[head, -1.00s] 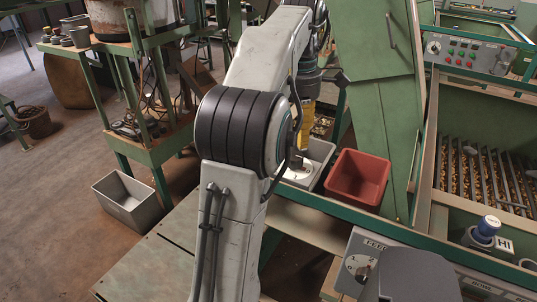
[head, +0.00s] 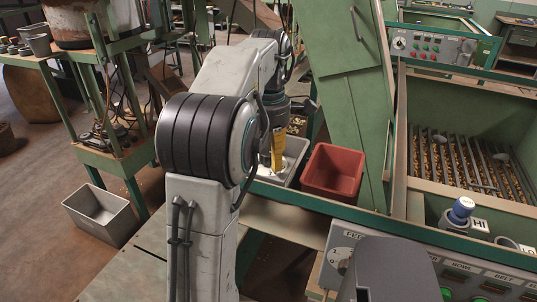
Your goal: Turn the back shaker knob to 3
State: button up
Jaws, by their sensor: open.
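A grey control panel (head: 432,46) with a round pale knob (head: 399,43) at its left end and red and green buttons stands at the back right. I cannot tell from any label whether this is the back shaker knob. A nearer panel (head: 335,244) has a numbered dial (head: 338,259) marked FEED, partly hidden behind a dark grey part. My gripper (head: 278,164), with a yellow section above it, points down over a grey bin (head: 296,165), left of the red bin. It looks open and empty; its fingertips are small and partly hidden. It is well away from both panels.
A red bin (head: 333,171) stands beside the grey bin. A tall green chute (head: 350,110) rises between my gripper and the back panel. A barred green tray (head: 511,110) of nuts and a blue-topped knob (head: 462,209) by HI are at right. A grey trough (head: 100,215) sits on the floor.

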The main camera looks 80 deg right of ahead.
jog(key=shift+c, duration=0.5)
jog(key=c, duration=1.1)
